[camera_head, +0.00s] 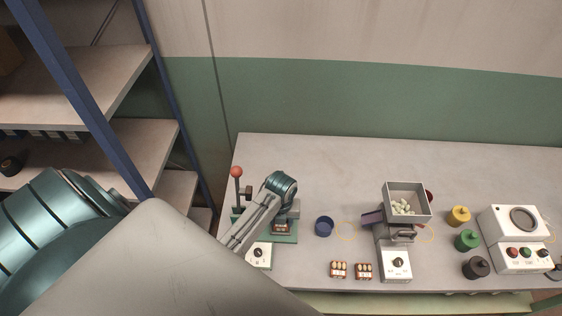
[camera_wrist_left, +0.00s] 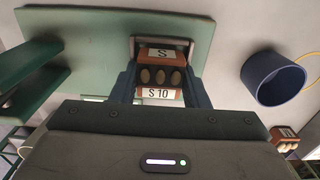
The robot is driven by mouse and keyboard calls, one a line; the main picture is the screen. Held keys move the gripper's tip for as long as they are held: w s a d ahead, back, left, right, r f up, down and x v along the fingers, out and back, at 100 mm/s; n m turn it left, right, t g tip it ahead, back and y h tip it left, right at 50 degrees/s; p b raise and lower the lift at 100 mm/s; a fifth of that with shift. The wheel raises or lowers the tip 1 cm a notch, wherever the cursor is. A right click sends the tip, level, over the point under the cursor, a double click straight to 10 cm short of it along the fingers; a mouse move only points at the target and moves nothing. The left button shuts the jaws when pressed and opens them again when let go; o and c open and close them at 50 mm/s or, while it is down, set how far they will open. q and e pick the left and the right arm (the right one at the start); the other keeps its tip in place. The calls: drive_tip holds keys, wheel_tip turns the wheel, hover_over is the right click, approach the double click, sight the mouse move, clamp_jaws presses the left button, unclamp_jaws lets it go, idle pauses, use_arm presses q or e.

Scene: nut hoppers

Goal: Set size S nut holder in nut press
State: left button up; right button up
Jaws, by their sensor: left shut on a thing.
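The size S nut holder (camera_wrist_left: 160,75) is an orange-brown block with dark round nuts and white labels reading "S" and "S 10". My left gripper (camera_wrist_left: 158,88) is shut on it, one finger on each side. The holder's far end is at a pale metal bracket on the green plate of the nut press (camera_wrist_left: 100,28); I cannot tell whether it is fully seated. In the head view the press (camera_head: 290,238) has a lever with a red ball, and the holder (camera_head: 281,228) shows at its plate beneath my left wrist. My right gripper is not in view.
A blue cup (camera_head: 324,227) stands right of the press. Two more nut holders (camera_head: 338,269) (camera_head: 363,271) lie near the front edge. A hopper (camera_head: 407,190) with pale nuts, coloured cylinders (camera_head: 467,240) and a white button box (camera_head: 515,240) stand further right. Shelving (camera_head: 140,90) is at left.

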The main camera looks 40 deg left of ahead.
use_arm(q)
drive_tip(key=shift+s+f, duration=0.15)
drive_tip(key=shift+f, duration=0.05)
